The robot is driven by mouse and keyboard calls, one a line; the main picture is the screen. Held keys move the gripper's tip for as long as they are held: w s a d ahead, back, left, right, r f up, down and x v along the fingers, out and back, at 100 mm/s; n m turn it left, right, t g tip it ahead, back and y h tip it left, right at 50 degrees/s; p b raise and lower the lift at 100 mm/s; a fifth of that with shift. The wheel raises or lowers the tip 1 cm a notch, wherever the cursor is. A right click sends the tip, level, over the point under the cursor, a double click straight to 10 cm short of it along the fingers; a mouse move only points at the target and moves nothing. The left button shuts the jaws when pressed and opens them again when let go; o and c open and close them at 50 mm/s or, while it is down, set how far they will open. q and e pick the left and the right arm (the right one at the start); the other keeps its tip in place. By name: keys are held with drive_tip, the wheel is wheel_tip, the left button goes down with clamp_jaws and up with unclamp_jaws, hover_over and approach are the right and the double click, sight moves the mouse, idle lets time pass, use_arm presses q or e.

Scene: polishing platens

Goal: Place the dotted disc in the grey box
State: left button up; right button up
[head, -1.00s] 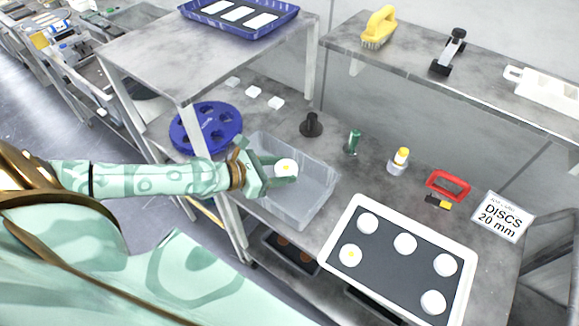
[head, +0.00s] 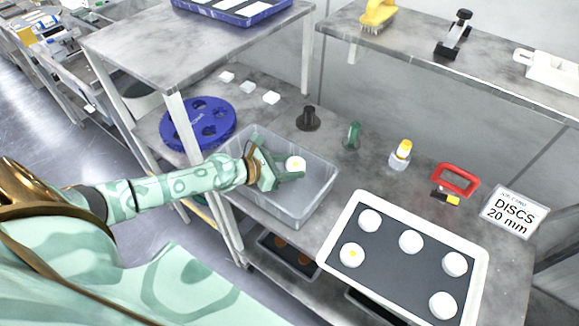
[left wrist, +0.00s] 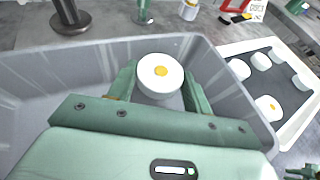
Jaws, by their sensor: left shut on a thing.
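A white disc with a yellow dot (head: 296,163) is held between the fingers of my left gripper (head: 289,172). In the left wrist view this disc (left wrist: 160,74) sits dot up between the two green fingers. The grey box (head: 308,209) is an open, see-through bin on the bench. My left gripper and the disc are over its opening; I cannot tell how far above its floor. Another disc with a yellow dot (head: 351,255) lies on the white-rimmed tray (head: 330,252). A small green part at the lower right corner of the left wrist view may be my right gripper.
Several plain white discs lie on the tray right of the box. A blue round holder (head: 199,122) is left of the box. A black knob (head: 308,118), a green item (head: 352,136) and a yellow-capped bottle (head: 400,155) stand behind. Shelves rise above the bench.

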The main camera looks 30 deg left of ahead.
use_arm(q)
drive_tip(key=shift+f+b, duration=0.55)
drive_tip(key=shift+f, duration=0.1)
drive_tip(key=o, duration=1)
use_arm(e)
drive_tip(key=shift+s+f, duration=0.15)
drive_tip(key=shift+f, duration=0.35)
use_arm(q)
drive_tip(key=shift+r, duration=0.15)
use_arm(e)
drive_tip(key=shift+r, duration=0.1)
